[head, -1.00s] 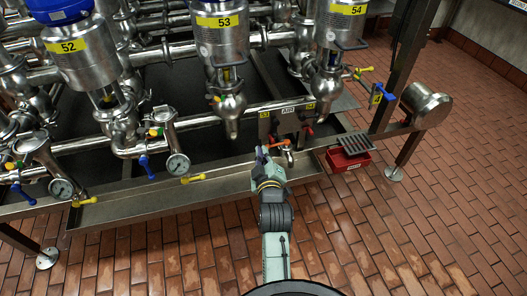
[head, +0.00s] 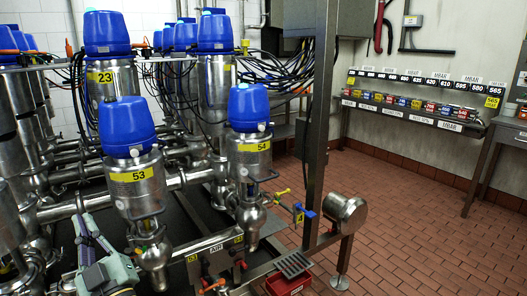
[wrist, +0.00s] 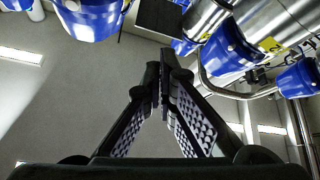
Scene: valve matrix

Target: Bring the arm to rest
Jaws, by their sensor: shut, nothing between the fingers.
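My gripper (wrist: 163,82) shows in the wrist view with its two dark, padded fingers meeting at the tips. It is shut and nothing shows between the fingers. The wrist view looks up past it at the grey ceiling and the undersides of blue-capped steel valves. In the head view my pale green arm (head: 108,272) rises at the lower left, in front of the valve rack and left of valve 53 (head: 136,190). Valve 54 (head: 250,160) stands to the right of it. I cannot make out the fingertips clearly in the head view.
A steel post (head: 317,125) and a round steel cylinder (head: 346,212) stand right of the rack. A red bin (head: 288,284) sits at its front corner. A rack of labelled small parts (head: 415,100) lines the right wall. The tiled floor (head: 400,230) between is clear.

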